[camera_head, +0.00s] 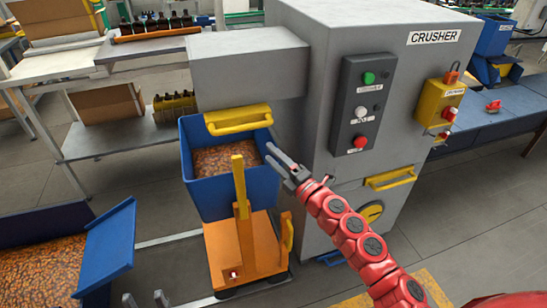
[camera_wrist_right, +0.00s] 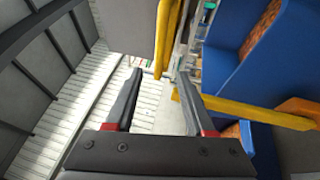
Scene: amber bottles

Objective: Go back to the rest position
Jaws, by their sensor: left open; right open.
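My right gripper (camera_head: 281,157) is at the end of the red arm that comes in from the lower right in the head view. It is in front of the grey crusher (camera_head: 330,90), beside the right edge of the blue bin (camera_head: 215,195). In the right wrist view my right gripper (camera_wrist_right: 155,95) has its two dark fingers apart with nothing between them. Of my left gripper (camera_head: 144,299) only the two grey fingertips show, at the bottom edge of the head view. They are apart, with nothing seen between them.
The blue bin holds brown pieces and sits on an orange cart (camera_head: 240,255) with an upright post. Another blue bin (camera_head: 110,245) of brown pieces is at the left. Dark bottles (camera_head: 160,23) stand on an orange tray at the back. Grey floor (camera_head: 440,220) is free at the right.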

